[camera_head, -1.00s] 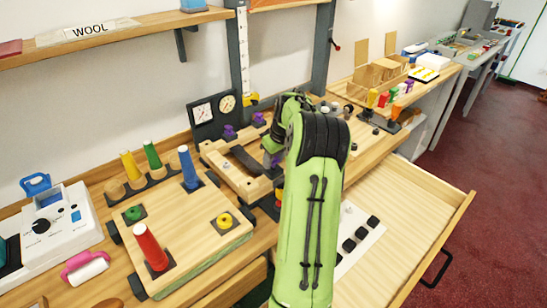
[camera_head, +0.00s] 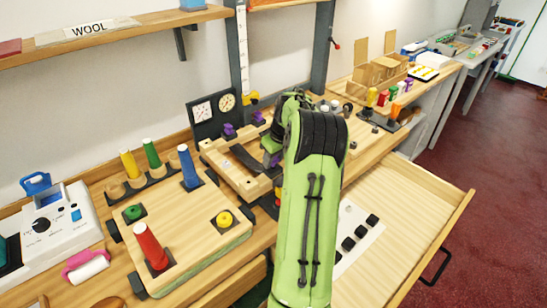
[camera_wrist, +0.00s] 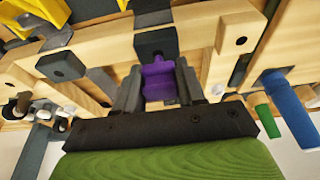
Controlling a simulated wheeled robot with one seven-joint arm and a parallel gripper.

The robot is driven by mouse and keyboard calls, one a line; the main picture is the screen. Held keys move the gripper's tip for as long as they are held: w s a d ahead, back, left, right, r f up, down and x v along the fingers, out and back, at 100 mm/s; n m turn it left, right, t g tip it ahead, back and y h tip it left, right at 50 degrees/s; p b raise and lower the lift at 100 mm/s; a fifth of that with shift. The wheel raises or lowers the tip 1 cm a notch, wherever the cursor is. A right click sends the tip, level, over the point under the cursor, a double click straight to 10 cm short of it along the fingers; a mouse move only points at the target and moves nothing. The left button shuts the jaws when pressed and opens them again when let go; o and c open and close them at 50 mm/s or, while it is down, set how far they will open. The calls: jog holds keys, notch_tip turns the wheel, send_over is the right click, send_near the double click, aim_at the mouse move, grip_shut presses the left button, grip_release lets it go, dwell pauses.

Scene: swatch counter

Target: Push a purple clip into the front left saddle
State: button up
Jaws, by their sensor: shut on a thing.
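The wooden frame (camera_head: 240,182) lies on the counter with dark saddles on it. My gripper (camera_wrist: 158,88) is shut on a purple clip (camera_wrist: 160,78), one finger on each side. In the wrist view the clip's far end meets a dark saddle (camera_wrist: 156,42) on the frame; I cannot tell how deep it sits. Another dark saddle (camera_wrist: 62,66) to the left in that view looks empty. In the head view the green arm hides my fingertips and most of the held clip. Two other purple clips (camera_head: 230,130) and (camera_head: 258,118) stand at the frame's far side.
A board with red (camera_head: 150,246) and blue (camera_head: 188,168) cones stands left of the frame. A gauge panel (camera_head: 214,116) is behind it. An open drawer (camera_head: 400,215) juts out at the right, holding a white card with black pads (camera_head: 348,243).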

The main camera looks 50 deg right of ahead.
jog(key=shift+f, duration=0.1)
jog(key=shift+f, duration=0.3)
jog(key=shift+f+b, duration=0.2)
jog(key=shift+b, duration=0.1)
